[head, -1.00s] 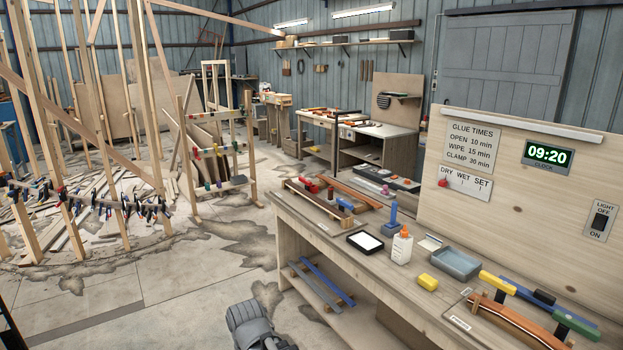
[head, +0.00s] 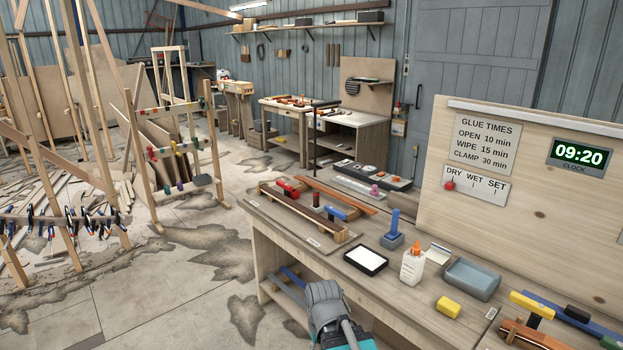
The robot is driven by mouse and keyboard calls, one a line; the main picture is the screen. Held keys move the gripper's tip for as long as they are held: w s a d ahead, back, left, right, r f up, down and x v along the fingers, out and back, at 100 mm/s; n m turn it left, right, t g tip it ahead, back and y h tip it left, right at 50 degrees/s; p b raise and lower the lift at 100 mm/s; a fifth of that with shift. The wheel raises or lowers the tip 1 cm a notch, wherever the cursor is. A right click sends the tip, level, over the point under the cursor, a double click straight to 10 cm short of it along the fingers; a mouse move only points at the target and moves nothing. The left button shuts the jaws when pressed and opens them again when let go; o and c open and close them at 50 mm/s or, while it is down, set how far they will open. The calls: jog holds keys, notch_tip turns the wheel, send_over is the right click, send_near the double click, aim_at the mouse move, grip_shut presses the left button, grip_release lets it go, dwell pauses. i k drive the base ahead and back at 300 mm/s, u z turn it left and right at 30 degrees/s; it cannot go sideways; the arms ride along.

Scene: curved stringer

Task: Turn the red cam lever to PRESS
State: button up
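A red lever-like part (head: 288,189), which looks like the cam lever, sits at the far left end of a long wooden clamping fixture (head: 304,221) on the near bench. The PRESS marking is too small to read here. A grey and teal end of my arm, probably with my gripper (head: 325,294), shows at the bottom centre, in front of the bench edge and well apart from the lever. Its fingers cannot be made out.
On the bench (head: 330,261) lie a white-faced tablet (head: 366,259), a glue bottle (head: 412,263), a blue-handled tool (head: 393,232), a yellow block (head: 448,306) and a grey tray (head: 472,278). A board with a clock (head: 579,154) stands behind.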

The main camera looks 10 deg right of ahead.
aim_at(287, 187)
jog(key=z, duration=0.15)
jog(key=i, duration=0.9)
jog(key=u, duration=0.1)
jog(key=k, duration=0.65)
jog(key=u, duration=0.35)
jog(key=i, duration=1.85)
jog(key=z, duration=0.6)
